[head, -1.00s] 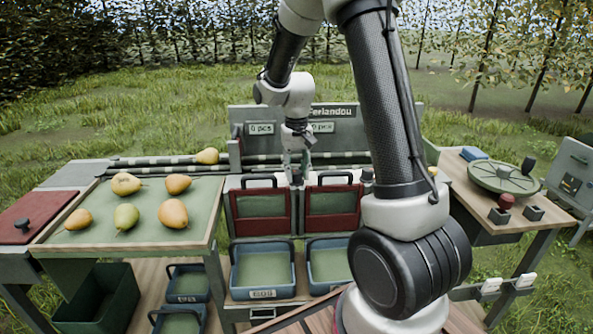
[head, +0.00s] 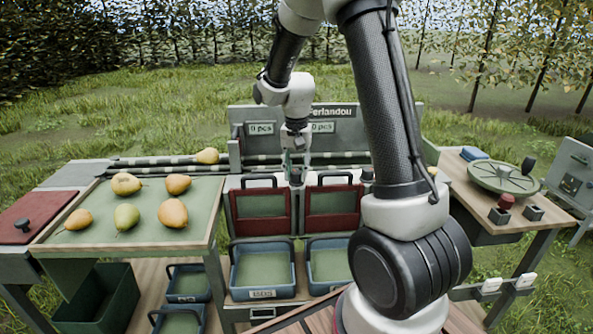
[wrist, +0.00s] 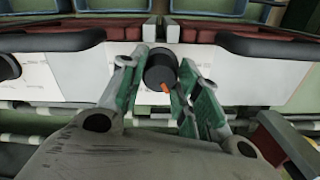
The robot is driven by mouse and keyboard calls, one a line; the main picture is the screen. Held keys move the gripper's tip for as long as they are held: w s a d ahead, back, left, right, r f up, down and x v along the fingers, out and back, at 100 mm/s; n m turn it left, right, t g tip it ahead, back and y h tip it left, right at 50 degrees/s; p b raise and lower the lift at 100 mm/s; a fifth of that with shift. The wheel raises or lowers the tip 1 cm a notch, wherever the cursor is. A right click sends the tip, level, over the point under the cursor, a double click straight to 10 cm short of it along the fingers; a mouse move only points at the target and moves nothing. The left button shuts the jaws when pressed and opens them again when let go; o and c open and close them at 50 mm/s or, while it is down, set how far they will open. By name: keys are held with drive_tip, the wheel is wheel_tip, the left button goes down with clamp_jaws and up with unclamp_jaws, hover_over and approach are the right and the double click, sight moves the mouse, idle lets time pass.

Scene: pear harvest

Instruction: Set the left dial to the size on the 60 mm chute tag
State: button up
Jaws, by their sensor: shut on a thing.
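The left dial (head: 296,176) is a small dark knob on the pale strip between the two red-fronted chutes. In the wrist view it is a black cylinder (wrist: 161,70) with an orange mark on its lower edge, towards the right. My gripper (head: 296,160) reaches down at it from behind. In the wrist view its green fingers lie on either side of the knob, shut on it. Markings on the pale strip around the dial are too faint to read. No chute tag reading 60 mm can be made out.
A second dark dial (head: 367,174) stands further right. Red chute flaps (head: 262,224) and blue crates (head: 262,291) with small labels are below. Several pears lie on the green-topped tray (head: 88,190) at left. A round scale (head: 503,178) stands at right.

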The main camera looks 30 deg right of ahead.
sight(297, 172)
drive_tip(key=o, duration=1)
wheel_tip(297, 172, up, 12)
idle(0.5)
